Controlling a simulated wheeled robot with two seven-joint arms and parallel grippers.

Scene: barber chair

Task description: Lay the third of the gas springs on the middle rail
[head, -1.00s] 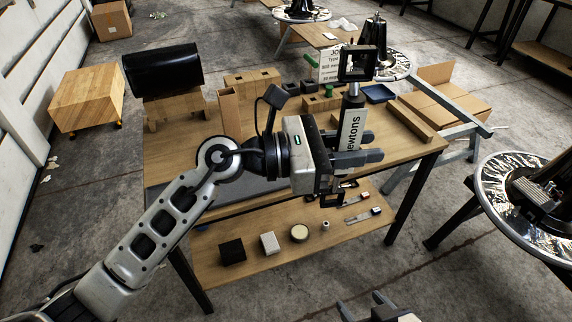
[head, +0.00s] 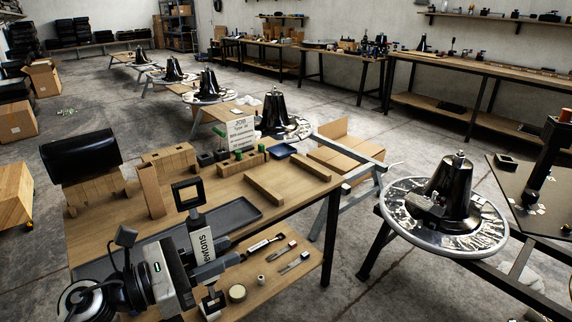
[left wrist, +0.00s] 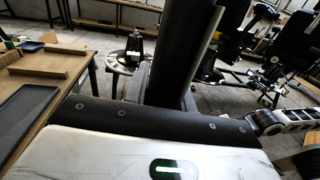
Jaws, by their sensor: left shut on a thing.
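My left gripper (head: 212,270) is shut on a gas spring. The gas spring (head: 201,238) stands nearly upright, with a white label reading "ewtons" and a square black end at its top. It is in front of the table's near edge in the head view. In the left wrist view a dark upright tube (left wrist: 178,60), apparently this spring, rises past the gripper. Two wooden bars, a left one (head: 264,190) and a right one (head: 310,167), lie apart on the table; I cannot tell which thing is the middle rail. My right gripper is not in view.
The wooden table (head: 228,188) carries a dark grey tray (head: 238,213), wooden blocks (head: 170,160), a black roll (head: 79,156) and a sign (head: 241,133). Its lower shelf (head: 255,285) holds small parts. A chrome disc base (head: 470,240) stands to the right.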

